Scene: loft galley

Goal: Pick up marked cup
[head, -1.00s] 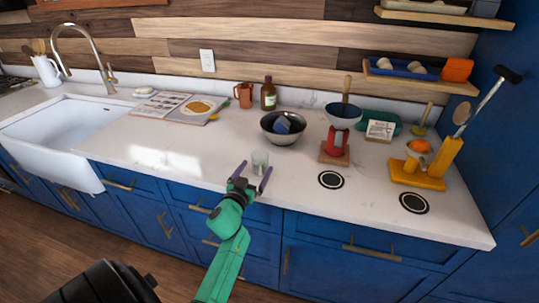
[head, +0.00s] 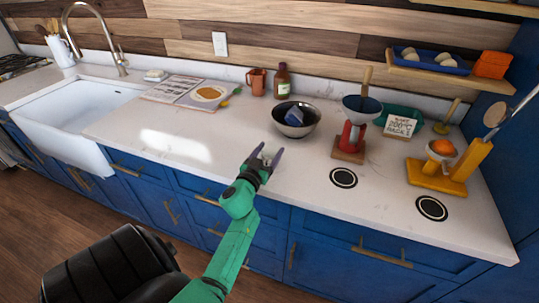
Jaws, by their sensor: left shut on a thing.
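A small clear cup (head: 267,154) is between the fingers of my left gripper (head: 267,156), near the front edge of the white counter, in the middle of the head view. The left gripper is shut on it. The fingers and wrist hide most of the cup, and I cannot see a mark on it or tell whether it is clear of the counter. My right gripper is not in view.
A metal bowl (head: 308,129) with a blue thing in it stands just behind the cup. To the right are a red stand with a funnel (head: 353,138), two black-ringed discs (head: 343,178) and a yellow stand (head: 440,183).

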